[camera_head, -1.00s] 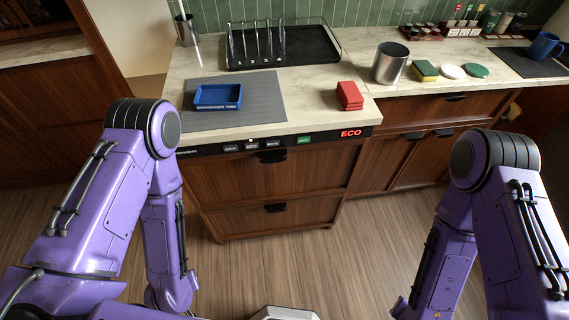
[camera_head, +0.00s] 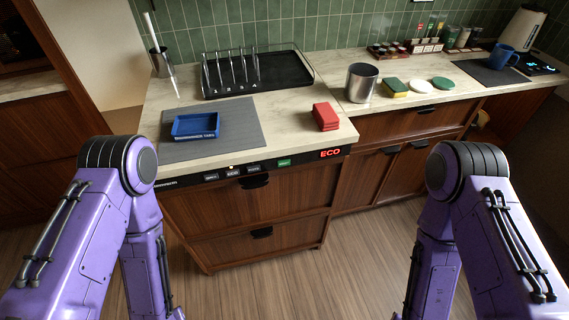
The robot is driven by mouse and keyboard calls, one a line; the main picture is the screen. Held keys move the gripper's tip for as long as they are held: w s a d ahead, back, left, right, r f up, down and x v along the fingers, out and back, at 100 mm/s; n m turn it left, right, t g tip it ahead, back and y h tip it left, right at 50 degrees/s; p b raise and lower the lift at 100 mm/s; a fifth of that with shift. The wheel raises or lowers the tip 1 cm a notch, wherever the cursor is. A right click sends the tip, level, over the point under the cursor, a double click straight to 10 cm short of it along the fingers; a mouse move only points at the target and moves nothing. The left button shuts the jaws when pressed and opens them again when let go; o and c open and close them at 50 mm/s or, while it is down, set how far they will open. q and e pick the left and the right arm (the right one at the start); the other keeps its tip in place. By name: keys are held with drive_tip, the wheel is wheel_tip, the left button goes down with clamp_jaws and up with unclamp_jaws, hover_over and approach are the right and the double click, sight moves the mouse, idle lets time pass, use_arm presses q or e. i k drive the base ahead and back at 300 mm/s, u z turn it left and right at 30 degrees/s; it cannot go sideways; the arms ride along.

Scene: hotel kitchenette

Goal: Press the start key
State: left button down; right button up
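The control panel (camera_head: 220,174) runs along the front edge of the counter, above the wooden drawers. It has a row of dark keys, one of them marked ECO (camera_head: 233,174), with a small lit dot above it. A green key (camera_head: 284,162) sits at the right of the row; its label is too small to read, and it may be the start key. A display (camera_head: 330,153) right of it shows ECO in red. Both my purple arms show at the left and right, bent downward. Neither gripper is in view, and nothing of mine touches the panel.
The floor before the drawers is clear.

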sight(281, 162)
drive_tip(key=z, duration=2.5)
drive_tip(key=k, duration=0.9)
drive_tip(key=u, duration=1.4)
drive_tip(key=i, duration=0.5)
drive_tip(key=z, duration=0.1)
